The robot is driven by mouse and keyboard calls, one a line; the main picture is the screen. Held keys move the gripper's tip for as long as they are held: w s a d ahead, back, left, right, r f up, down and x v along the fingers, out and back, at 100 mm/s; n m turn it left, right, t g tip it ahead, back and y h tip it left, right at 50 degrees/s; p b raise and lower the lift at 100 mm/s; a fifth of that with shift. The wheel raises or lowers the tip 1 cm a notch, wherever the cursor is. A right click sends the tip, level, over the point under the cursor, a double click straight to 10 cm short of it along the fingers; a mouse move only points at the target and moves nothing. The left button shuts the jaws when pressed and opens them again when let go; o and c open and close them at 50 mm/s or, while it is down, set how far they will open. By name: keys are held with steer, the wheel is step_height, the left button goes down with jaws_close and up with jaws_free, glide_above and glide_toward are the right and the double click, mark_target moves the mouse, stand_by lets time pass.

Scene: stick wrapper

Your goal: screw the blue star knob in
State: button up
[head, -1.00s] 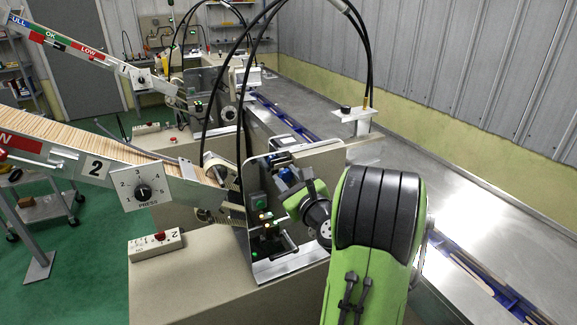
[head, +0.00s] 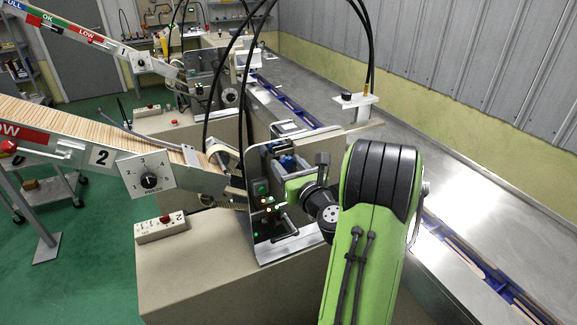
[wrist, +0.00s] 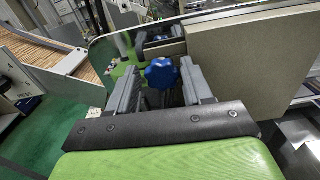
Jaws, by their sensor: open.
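The blue star knob (wrist: 160,73) shows in the wrist view, upper middle, in front of the machine's panel. My gripper (wrist: 159,66) is open, with one grey finger on each side of the knob. I see gaps beside the knob, so the fingers look apart from it. How deep the knob sits between the fingertips is hard to tell. In the head view a small blue patch, likely the knob (head: 287,162), shows behind the upright metal plate, near the green end of my arm. The knob's thread and hole are hidden.
A beige panel (wrist: 245,55) stands close to the right finger in the wrist view. The upright metal plate (head: 256,215) carries lit buttons. The feed chute of sticks (head: 80,120) with the PRESS dial (head: 149,181) is at left. Black cables hang above.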

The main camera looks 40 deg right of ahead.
steer(key=shift+d+f+n+b, duration=0.1)
steer(key=shift+n+b, duration=0.8)
steer(key=shift+n, duration=0.3)
steer(key=n+b, duration=0.3)
steer(key=n, duration=0.1)
steer(key=shift+f+n, duration=0.1)
steer(key=shift+n, duration=0.3)
steer(key=n+b, duration=0.5)
steer(key=n, duration=0.2)
steer(key=shift+f+n, duration=0.15)
steer(key=shift+n, duration=0.15)
steer(key=n+b, duration=0.9)
steer(key=n, duration=0.1)
steer(key=shift+n+b, duration=0.6)
steer(key=shift+n, duration=0.2)
steer(key=shift+r+n+p, duration=0.3)
steer(key=shift+r+n, duration=0.05)
steer(key=shift+n, duration=0.25)
steer(key=shift+d+r, duration=0.1)
